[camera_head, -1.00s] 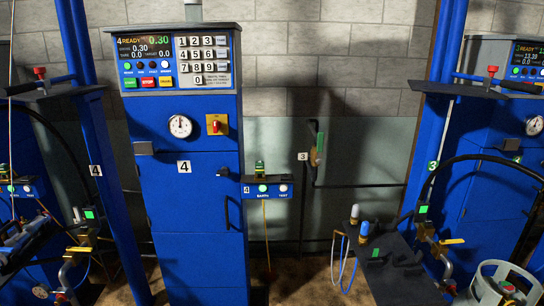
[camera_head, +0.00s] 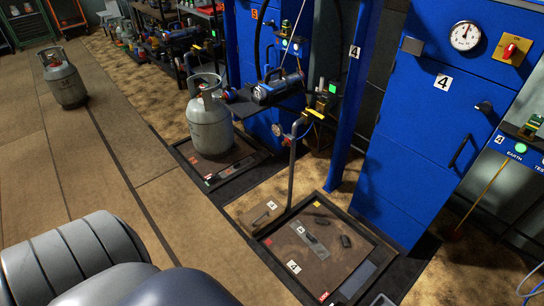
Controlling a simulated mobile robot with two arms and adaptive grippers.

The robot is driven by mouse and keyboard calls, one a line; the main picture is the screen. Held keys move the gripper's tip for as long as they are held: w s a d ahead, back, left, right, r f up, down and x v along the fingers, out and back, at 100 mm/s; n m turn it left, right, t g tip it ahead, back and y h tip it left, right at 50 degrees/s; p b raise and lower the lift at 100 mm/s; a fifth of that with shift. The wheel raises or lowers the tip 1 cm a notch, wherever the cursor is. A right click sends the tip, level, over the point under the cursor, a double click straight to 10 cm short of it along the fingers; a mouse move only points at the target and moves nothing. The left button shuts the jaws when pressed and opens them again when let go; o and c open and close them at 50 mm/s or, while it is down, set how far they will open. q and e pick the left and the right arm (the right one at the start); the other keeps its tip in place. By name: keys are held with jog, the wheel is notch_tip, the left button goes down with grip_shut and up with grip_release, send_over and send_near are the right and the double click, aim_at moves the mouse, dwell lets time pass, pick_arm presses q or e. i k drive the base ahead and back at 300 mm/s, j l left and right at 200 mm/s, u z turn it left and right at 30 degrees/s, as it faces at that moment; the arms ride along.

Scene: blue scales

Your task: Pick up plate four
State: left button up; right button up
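The blue scale cabinet (camera_head: 428,130) marked 4 stands at the right. In front of it on the floor is a dark-framed scale bed (camera_head: 378,240) holding a brown plate (camera_head: 335,265) with 4 labels and dark handle-like parts on top. A smaller brown piece (camera_head: 250,222), also marked 4, lies at its left edge, partly behind a grey post. I cannot tell which of the two is plate four. Neither gripper shows in the head view. Grey rounded parts of my own body fill the bottom left.
A grey gas cylinder (camera_head: 210,120) stands on the neighbouring scale behind. Another cylinder (camera_head: 65,80) stands on the brown walkway (camera_head: 100,160) at the left. The walkway between is clear.

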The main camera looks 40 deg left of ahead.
aim_at(321, 250)
jog(key=u, duration=0.8)
